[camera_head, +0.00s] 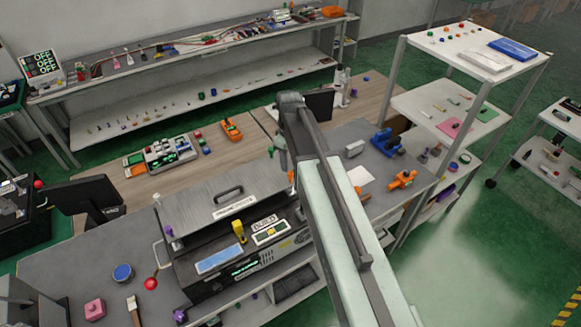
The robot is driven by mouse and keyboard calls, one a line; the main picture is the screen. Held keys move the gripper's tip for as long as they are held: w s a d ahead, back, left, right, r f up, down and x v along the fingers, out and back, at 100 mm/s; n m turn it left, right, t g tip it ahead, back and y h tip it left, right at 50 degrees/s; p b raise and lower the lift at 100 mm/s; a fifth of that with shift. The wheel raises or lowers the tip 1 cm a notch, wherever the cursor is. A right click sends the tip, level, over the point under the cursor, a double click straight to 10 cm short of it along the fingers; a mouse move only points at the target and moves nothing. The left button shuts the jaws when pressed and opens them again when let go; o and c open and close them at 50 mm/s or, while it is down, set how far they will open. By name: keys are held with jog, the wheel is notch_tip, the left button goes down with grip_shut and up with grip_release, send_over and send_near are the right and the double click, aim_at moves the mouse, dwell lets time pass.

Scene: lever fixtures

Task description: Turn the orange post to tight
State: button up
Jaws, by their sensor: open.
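A small orange post (291,177) shows just left of my arm, near the back right of the grey bench machine. My arm covers part of it, and its base and markings are too small to read. My gripper (282,165) hangs down at the far end of my arm, close above and left of the post. It is open, and its fingers are small and partly hidden. I cannot tell whether it touches the post.
The machine's yellow lever (239,231) and red-knobbed lever (151,283) stand to the left. A blue clamp (387,142) and an orange fixture (402,180) sit right of my arm. A dark monitor (88,200) stands at the left.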

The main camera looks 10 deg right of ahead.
aim_at(290, 172)
jog(key=shift+s+f+b, duration=0.2)
jog(key=shift+b, duration=0.15)
notch_tip(290, 172, down, 8)
jog(key=b, duration=0.7)
jog(key=shift+w+d+r, duration=0.1)
jog(key=shift+d+r, duration=0.05)
jog(key=shift+r, duration=0.1)
jog(key=shift+r, duration=0.15)
grip_shut()
